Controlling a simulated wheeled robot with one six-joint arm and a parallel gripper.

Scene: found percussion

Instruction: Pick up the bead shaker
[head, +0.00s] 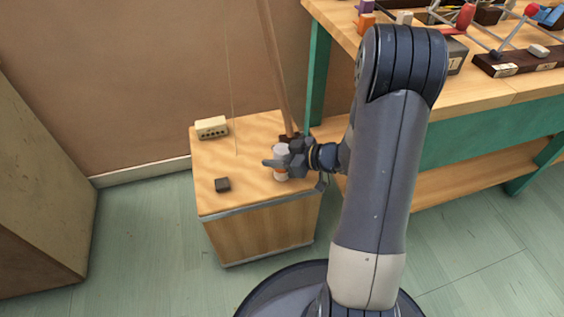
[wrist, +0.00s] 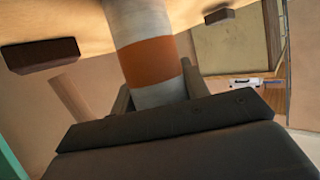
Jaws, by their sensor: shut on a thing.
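The bead shaker (head: 281,149) is a white cylinder with an orange band. My gripper (head: 279,163) reaches in from the right and is shut on the shaker. In the wrist view the shaker (wrist: 145,58) stands between my two fingers (wrist: 157,92), which touch its sides. My fingers hide part of it, and I cannot tell whether its base touches the box top.
A cream block with holes (head: 211,127) and a small dark block (head: 222,185) lie on the box top. A wooden pole (head: 273,65) rises from a dark base behind my gripper. A green-legged workbench (head: 480,120) with several instruments stands at right.

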